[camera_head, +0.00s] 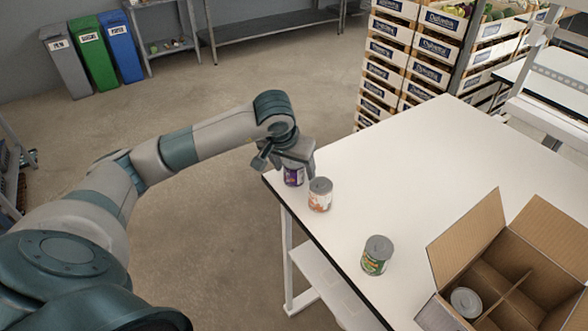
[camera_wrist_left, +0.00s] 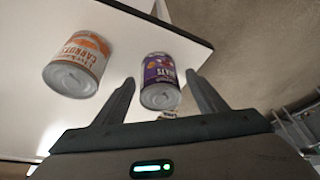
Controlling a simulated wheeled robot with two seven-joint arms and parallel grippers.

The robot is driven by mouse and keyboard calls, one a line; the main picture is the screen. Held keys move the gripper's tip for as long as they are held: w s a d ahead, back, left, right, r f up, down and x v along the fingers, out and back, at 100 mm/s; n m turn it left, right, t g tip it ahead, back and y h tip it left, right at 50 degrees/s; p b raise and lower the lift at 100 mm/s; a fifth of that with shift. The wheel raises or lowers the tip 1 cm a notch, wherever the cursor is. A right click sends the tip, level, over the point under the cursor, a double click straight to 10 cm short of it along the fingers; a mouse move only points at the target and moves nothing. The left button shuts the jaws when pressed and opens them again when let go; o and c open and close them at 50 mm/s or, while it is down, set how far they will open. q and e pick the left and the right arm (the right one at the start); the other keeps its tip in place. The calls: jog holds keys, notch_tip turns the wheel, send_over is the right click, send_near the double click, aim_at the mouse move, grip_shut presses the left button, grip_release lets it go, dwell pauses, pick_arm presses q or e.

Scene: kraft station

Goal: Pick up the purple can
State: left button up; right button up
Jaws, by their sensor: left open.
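The purple can (camera_head: 293,176) stands at the table's far left corner, partly hidden under my left gripper (camera_head: 283,163) in the head view. In the left wrist view the purple can (camera_wrist_left: 160,82) lies between the two spread fingers of my left gripper (camera_wrist_left: 163,95), with a gap on each side. The gripper is open and holds nothing. An orange and white carrots can (camera_head: 320,195) stands close beside the purple can; it also shows in the left wrist view (camera_wrist_left: 77,65), outside the left finger. My right gripper is in neither view.
A green can (camera_head: 376,256) stands nearer along the white table (camera_head: 400,170). An open cardboard box (camera_head: 465,245) with dividers holds a can (camera_head: 466,301) at the right. The table's middle is clear. Stacked crates (camera_head: 405,60) stand behind the table, and bins (camera_head: 95,55) at the back left.

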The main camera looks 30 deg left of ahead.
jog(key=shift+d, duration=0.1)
pick_arm(q)
jog(key=c, duration=1.2)
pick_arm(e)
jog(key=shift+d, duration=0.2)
pick_arm(q)
jog(key=shift+r, duration=0.15)
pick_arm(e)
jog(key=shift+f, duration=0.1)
